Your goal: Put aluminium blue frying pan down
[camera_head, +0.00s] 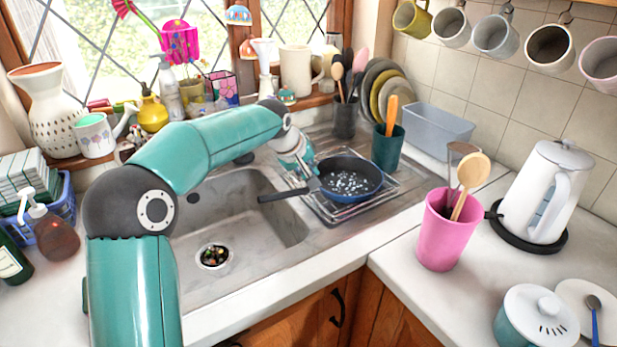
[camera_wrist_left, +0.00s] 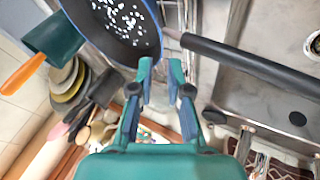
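The blue frying pan (camera_head: 352,180) has a dark, white-speckled inside and a dark handle (camera_head: 284,195). It rests level on a wire rack (camera_head: 388,192) on the drainer to the right of the sink, its handle pointing left over the basin. My left gripper (camera_head: 308,172) is at the pan's far left side, near where the handle joins. In the left wrist view the fingers (camera_wrist_left: 161,66) are apart with a gap between them, close to the rim of the pan (camera_wrist_left: 122,35). Whether a fingertip touches the pan is unclear. My right gripper is not in view.
The sink basin (camera_head: 225,215) lies left of the pan. A teal cup (camera_head: 387,148) with an orange-handled tool stands just behind it. A pink utensil pot (camera_head: 447,230) and white kettle (camera_head: 545,190) stand to the right. Plates (camera_head: 378,88) stand behind; a crowded windowsill runs along the back.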

